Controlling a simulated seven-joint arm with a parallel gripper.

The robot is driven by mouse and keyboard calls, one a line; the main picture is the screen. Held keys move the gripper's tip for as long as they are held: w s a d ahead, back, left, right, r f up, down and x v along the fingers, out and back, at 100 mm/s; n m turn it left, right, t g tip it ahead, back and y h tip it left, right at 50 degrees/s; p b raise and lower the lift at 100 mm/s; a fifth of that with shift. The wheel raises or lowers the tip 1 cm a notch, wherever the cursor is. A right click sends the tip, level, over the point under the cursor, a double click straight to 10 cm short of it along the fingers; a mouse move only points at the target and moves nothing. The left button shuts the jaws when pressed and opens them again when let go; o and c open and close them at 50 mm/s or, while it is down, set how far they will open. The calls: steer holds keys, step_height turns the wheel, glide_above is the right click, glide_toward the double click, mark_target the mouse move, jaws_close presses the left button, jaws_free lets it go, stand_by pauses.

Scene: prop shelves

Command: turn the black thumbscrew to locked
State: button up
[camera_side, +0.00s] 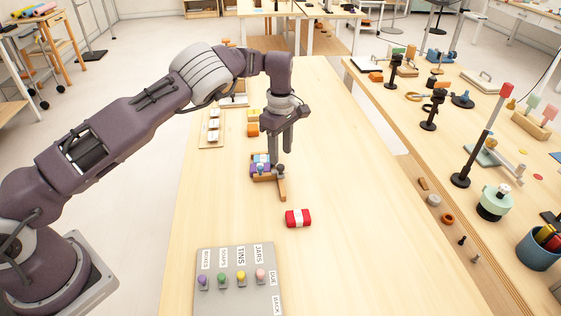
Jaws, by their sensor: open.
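A small wooden fixture (282,189) lies on the table near the middle, with purple and blue pieces at its left part. A dark round knob, which looks like the black thumbscrew (280,168), sits at its corner. My gripper (280,154) points down right above the knob with its two fingers apart. The fingertips overlap the knob's upper side in this view, and I cannot tell whether they touch it. No lock marking is readable, so the thumbscrew's position cannot be told.
A red packet with a white label (298,218) lies in front of the fixture. A grey labelled panel with coloured knobs (240,300) is nearer. Orange and yellow blocks (253,122) and a wooden tray (212,137) lie behind left. The table's right side is clear.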

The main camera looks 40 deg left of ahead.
mark_target(281, 165)
step_height(281, 165, down, 4)
steer(key=shift+f, duration=0.2)
jaws_close()
steer(key=shift+m, duration=0.3)
steer(key=m, duration=0.3)
steer(key=shift+r+m, duration=0.1)
steer(key=shift+m, duration=0.3)
steer(key=m, duration=0.4)
steer(key=shift+m, duration=0.3)
steer(key=m, duration=0.4)
steer(key=shift+m, duration=2.5)
